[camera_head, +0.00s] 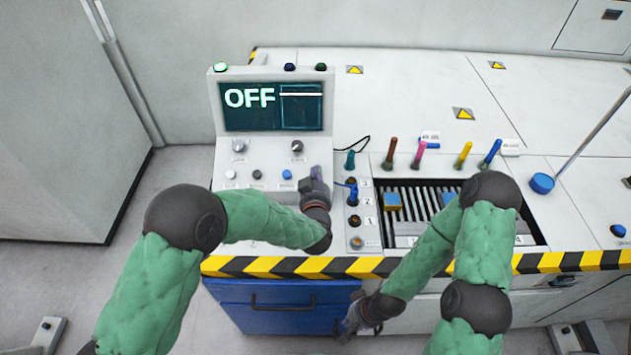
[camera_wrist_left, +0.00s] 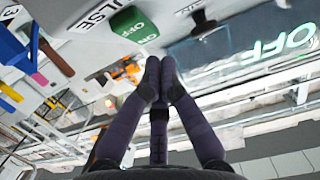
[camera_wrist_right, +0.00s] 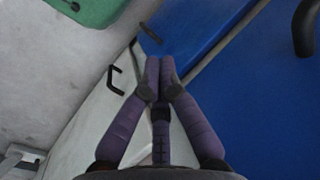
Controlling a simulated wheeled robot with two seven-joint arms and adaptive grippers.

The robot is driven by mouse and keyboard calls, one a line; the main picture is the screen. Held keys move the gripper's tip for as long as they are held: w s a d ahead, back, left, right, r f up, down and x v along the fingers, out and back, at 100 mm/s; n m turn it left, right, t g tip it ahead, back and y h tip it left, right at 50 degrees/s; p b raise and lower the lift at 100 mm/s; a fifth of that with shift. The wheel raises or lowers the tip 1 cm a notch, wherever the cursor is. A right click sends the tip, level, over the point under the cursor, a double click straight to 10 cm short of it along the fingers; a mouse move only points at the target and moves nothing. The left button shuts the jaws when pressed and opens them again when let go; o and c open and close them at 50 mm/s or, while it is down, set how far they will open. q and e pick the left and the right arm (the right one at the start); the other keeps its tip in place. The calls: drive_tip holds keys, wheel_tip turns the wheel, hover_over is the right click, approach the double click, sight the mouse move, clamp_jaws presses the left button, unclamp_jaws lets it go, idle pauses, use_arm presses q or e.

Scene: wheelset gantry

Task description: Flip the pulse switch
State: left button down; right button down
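The pulse switch is not clearly made out in the head view. In the left wrist view, a label (camera_wrist_left: 95,16) reading "ULSE", cut off by the frame edge, lies beside a green block-like piece (camera_wrist_left: 135,25). My left gripper (camera_head: 316,173) is over the right side of the control console (camera_head: 222,120), its fingers together and empty. In its wrist view the fingertips (camera_wrist_left: 160,75) point towards the panel, apart from the green piece. The console's screen (camera_head: 272,107) reads OFF. My right gripper (camera_head: 345,328) is low in front of the blue drawer, fingers together and empty.
Coloured levers (camera_head: 418,154) stand behind a slatted tray (camera_head: 430,203) to the right. A striped edge (camera_head: 290,267) runs along the front, above the blue drawer (camera_head: 270,305).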

use_arm(q)
drive_tip(key=shift+w+f, duration=0.45)
drive_tip(key=shift+f, duration=0.1)
drive_tip(key=g+p, duration=0.1)
drive_tip(key=p, duration=0.2)
drive_tip(key=w+g+p, duration=0.1)
drive_tip(key=p, duration=0.3)
drive_tip(key=shift+w+r+g, duration=0.1)
drive_tip(key=shift+r+g, duration=0.05)
drive_tip(key=shift+g, duration=0.25)
drive_tip(key=shift+w+p, duration=0.1)
drive_tip(key=shift+p, duration=0.35)
drive_tip(key=shift+w, duration=0.1)
